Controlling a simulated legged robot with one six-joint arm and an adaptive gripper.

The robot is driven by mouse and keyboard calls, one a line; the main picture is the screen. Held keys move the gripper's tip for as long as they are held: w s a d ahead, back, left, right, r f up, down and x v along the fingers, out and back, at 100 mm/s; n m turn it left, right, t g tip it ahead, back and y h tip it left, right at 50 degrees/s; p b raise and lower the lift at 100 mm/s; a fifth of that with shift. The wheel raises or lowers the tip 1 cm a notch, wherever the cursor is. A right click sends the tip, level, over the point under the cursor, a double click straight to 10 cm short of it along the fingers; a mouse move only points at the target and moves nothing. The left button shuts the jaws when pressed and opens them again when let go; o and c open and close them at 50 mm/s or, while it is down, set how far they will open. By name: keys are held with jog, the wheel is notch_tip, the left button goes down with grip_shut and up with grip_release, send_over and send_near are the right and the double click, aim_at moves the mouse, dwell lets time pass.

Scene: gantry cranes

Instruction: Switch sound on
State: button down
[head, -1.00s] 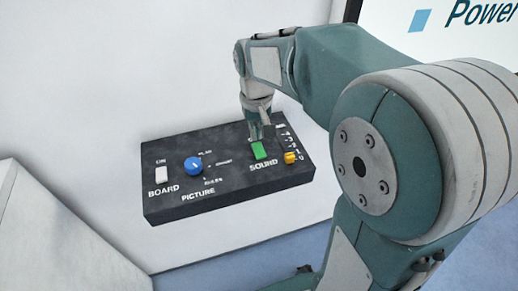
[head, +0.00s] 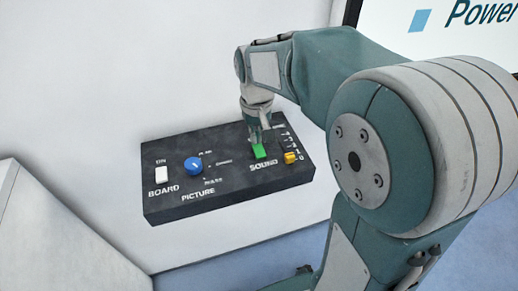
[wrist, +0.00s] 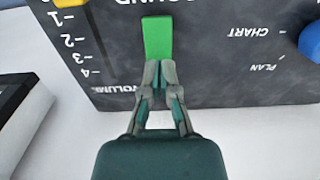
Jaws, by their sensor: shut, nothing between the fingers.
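The green sound switch (head: 259,152) sits on the dark control panel (head: 225,195), above the word SOUND. In the wrist view the green switch (wrist: 157,38) lies straight ahead of my fingertips. My gripper (head: 258,138) is shut and empty, its tips at the upper end of the switch. In the wrist view my gripper (wrist: 159,66) has its closed tips at the near edge of the switch. I cannot tell whether they touch it. The tips partly cover the far end of the switch in the head view.
The panel also carries a white BOARD switch (head: 161,175), a blue PICTURE knob (head: 193,165) and a yellow volume slider (head: 291,157) close right of the green switch. A white wall (head: 170,60) stands behind, and a screen (head: 460,30) is at upper right.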

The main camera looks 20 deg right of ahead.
aim_at(257, 146)
jog(key=shift+f, duration=0.75)
dwell(0.4)
jog(key=shift+r, duration=3.55)
jog(key=shift+s, duration=0.1)
jog(key=s+t, duration=0.5)
jog(key=s, duration=1.1)
jog(key=shift+s+r+t, duration=0.2)
jog(key=shift+s+t, duration=0.1)
jog(key=shift+s, duration=0.05)
